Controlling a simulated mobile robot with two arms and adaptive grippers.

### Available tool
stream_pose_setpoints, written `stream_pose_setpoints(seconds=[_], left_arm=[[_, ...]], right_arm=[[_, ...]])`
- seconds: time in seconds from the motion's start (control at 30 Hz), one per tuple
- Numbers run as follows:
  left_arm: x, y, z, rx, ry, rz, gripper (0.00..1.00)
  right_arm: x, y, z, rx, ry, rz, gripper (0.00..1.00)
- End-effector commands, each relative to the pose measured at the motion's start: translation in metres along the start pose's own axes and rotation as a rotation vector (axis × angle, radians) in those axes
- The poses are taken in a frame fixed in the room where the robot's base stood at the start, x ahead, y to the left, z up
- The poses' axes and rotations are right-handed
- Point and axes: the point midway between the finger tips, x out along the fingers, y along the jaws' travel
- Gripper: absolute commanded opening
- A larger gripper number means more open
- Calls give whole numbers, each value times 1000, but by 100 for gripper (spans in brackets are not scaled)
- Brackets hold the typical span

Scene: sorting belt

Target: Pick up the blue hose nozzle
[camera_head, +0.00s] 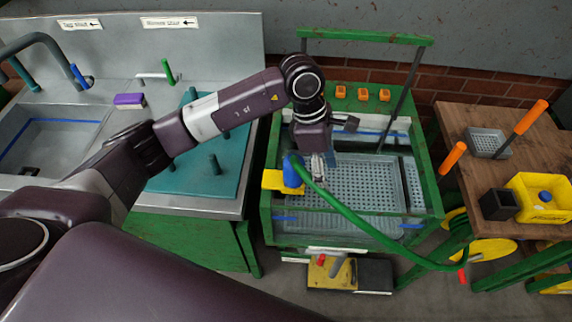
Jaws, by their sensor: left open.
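The blue hose nozzle (292,172) stands at the left side of the green-framed basin, against a yellow holder (272,181). A green hose (345,212) runs from its top, curving down to the right. My left gripper (318,172) reaches down from above, just right of the nozzle. It is open, and its fingers are small and partly hidden by the gripper body and the hose. I cannot tell whether a finger touches the nozzle. My right gripper is not in view.
The basin holds a grey perforated tray (375,185); its green top bar (365,37) rises behind my arm. A sink counter (215,205) with a teal board (225,160) is left. A wooden table (475,120) on the right carries a yellow container (540,200) and a black box (499,204).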

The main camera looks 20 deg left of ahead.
Motion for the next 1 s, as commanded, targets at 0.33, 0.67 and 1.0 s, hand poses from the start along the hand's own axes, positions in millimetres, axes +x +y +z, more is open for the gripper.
stream_pose_setpoints(seconds=[0.33, 0.67, 1.0], left_arm=[[-32, 32, -78, -2, 311, 75, 60], [0, 32, -86, -2, 311, 71, 60], [37, 36, -97, -1, 308, 75, 60]], right_arm=[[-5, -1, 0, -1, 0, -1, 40], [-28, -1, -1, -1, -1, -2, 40], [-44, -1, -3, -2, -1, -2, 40]])
